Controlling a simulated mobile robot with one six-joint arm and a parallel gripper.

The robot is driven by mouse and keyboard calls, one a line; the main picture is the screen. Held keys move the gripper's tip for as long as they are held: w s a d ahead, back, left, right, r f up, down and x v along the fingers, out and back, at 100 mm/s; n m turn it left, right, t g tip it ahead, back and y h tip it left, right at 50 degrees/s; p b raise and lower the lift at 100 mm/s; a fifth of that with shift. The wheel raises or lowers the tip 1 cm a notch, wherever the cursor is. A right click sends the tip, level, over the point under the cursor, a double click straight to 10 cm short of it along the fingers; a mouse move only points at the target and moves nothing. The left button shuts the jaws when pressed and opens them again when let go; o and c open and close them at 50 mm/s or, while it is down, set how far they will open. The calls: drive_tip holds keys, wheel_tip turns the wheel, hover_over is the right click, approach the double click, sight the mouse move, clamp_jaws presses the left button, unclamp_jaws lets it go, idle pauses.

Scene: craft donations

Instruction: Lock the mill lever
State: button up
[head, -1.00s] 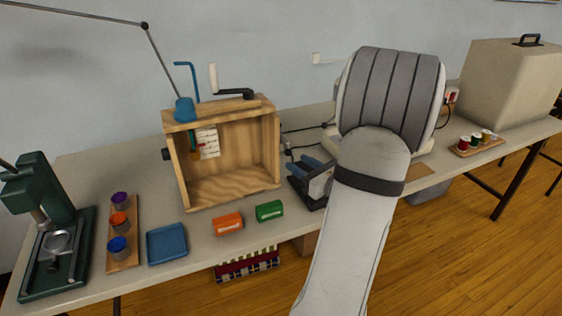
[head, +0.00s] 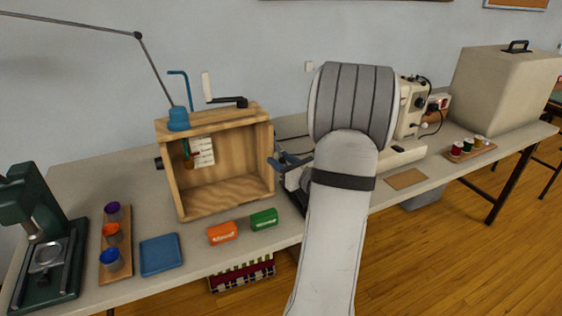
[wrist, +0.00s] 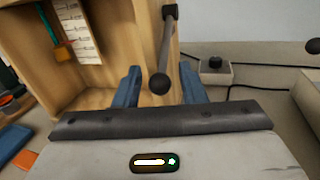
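The mill lever (wrist: 168,45), a dark rod with a round knob (wrist: 160,84) at its end, stands out by the right side of a wooden box (wrist: 125,45) in the wrist view. My gripper (wrist: 163,88) is open, its two blue fingers apart on either side of the knob. Whether the knob lies between the fingertips or in front of them is hard to tell. In the head view my gripper (head: 287,163) is close to the right wall of the open-fronted wooden box (head: 225,213); my arm hides part of that area.
Orange (head: 222,233) and green (head: 264,219) packs and a blue tray (head: 160,255) lie in front. A sewing machine (head: 410,110) stands right; a small black-knobbed block (wrist: 214,70) sits behind.

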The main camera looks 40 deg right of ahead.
clamp_jaws()
